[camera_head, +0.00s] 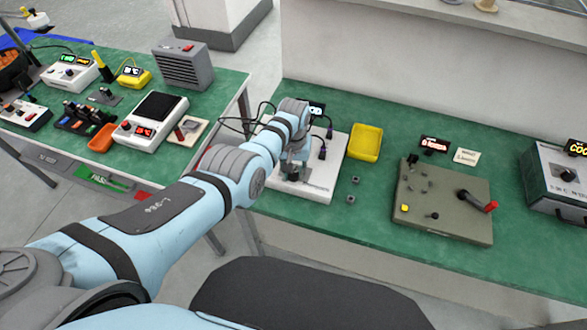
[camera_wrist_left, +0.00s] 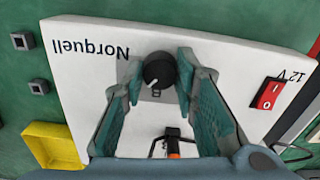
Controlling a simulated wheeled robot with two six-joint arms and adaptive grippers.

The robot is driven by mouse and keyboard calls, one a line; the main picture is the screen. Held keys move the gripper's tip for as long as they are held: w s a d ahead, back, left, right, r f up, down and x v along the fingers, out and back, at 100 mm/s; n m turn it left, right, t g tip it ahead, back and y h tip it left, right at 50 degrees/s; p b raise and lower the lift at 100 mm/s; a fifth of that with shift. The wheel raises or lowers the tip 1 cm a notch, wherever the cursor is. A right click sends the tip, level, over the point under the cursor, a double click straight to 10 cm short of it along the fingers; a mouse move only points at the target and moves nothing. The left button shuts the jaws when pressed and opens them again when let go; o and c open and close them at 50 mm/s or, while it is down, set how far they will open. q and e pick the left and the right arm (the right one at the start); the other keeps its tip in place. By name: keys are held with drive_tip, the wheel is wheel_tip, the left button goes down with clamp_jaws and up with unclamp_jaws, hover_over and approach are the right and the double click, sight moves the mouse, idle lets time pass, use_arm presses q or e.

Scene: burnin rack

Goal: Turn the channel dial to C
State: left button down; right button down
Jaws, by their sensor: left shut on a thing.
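The channel dial is a round black knob (camera_wrist_left: 158,69) on a white panel marked Norquell (camera_wrist_left: 75,60), which appears upside down in the left wrist view. My left gripper (camera_wrist_left: 161,74) is shut on the knob, one finger on each side. In the head view, my left arm reaches over the white panel (camera_head: 328,182), with the left gripper (camera_head: 293,168) low over it. The arm and gripper hide part of the panel there. My right gripper is not in view.
A red 12 V switch (camera_wrist_left: 268,94) and a plugged black-and-orange connector (camera_wrist_left: 173,145) are on the panel. A yellow tray (camera_head: 366,142) and two small grey blocks are beside it. A grey-olive lever board (camera_head: 450,222) stands to the right. Cables run behind the panel.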

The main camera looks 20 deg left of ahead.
use_arm(q)
drive_tip(key=shift+m, duration=0.7)
drive_tip(key=c, duration=1.3)
unclamp_jaws()
drive_tip(key=shift+w+r, duration=0.1)
drive_tip(key=shift+r, duration=0.35)
wheel_tip(320, 180, up, 11)
drive_tip(key=shift+r, duration=0.1)
